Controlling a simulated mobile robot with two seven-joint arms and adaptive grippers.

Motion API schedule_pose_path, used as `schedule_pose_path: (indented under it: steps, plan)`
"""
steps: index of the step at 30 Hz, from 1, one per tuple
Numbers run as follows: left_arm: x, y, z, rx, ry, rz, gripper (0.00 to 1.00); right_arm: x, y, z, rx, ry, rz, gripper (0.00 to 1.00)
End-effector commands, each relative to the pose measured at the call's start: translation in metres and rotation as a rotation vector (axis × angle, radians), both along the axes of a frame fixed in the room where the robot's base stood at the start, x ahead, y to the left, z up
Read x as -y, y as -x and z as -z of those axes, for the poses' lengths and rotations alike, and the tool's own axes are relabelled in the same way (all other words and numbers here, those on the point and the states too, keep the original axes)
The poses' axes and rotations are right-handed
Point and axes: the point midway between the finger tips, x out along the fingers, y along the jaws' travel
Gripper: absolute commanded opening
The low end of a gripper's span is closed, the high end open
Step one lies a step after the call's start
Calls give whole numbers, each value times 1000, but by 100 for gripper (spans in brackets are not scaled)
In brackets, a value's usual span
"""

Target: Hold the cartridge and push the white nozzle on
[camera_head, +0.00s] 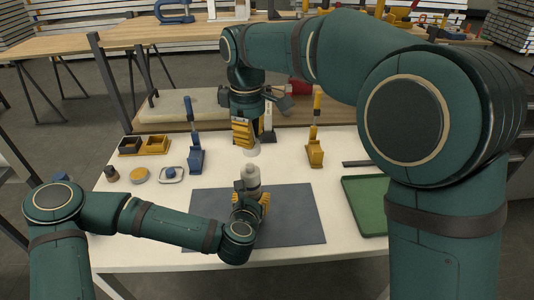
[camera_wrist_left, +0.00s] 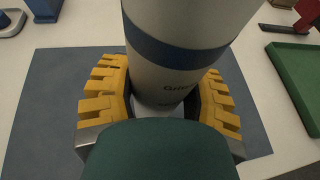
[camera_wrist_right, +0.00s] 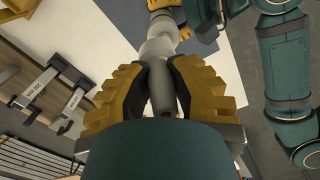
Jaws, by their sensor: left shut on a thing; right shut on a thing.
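The cartridge (camera_head: 251,181) stands roughly upright over the dark mat, its lower part between the yellow fingers of my left gripper (camera_head: 250,203). In the left wrist view the cartridge (camera_wrist_left: 172,75) is pale with a dark blue band and some print. My right gripper (camera_head: 243,134) is above it, pointing down and shut on the nozzle (camera_head: 251,150), whose pale lower end shows below the fingers. A small gap seems to separate nozzle and cartridge top. In the right wrist view the nozzle (camera_wrist_right: 162,92) lines up with the cartridge (camera_wrist_right: 159,47) beyond; any contact is unclear.
The dark mat (camera_head: 300,215) lies on the white table. A blue tool (camera_head: 196,155) and a yellow tool (camera_head: 315,148) stand either side of my right gripper. A green tray (camera_head: 365,205) is right; yellow and black bins (camera_head: 153,146) and small items are left.

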Motion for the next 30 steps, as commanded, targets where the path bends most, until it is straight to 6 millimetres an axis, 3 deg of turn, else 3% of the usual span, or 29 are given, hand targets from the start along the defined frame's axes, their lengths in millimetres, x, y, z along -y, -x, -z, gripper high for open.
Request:
schedule_pose_path:
  steps: [3, 20, 30]
  plan:
    - [0, 0, 2, -4, -1, 0, 8, -3, 4, -9, 0, 0, -45, 0]
    - [0, 1, 2, -5, 0, 0, 8, -1, 2, -15, -62, -85, -40, 0]
    - [0, 1, 2, -5, 0, 0, 8, -2, 4, 10, -64, -81, -44, 0]
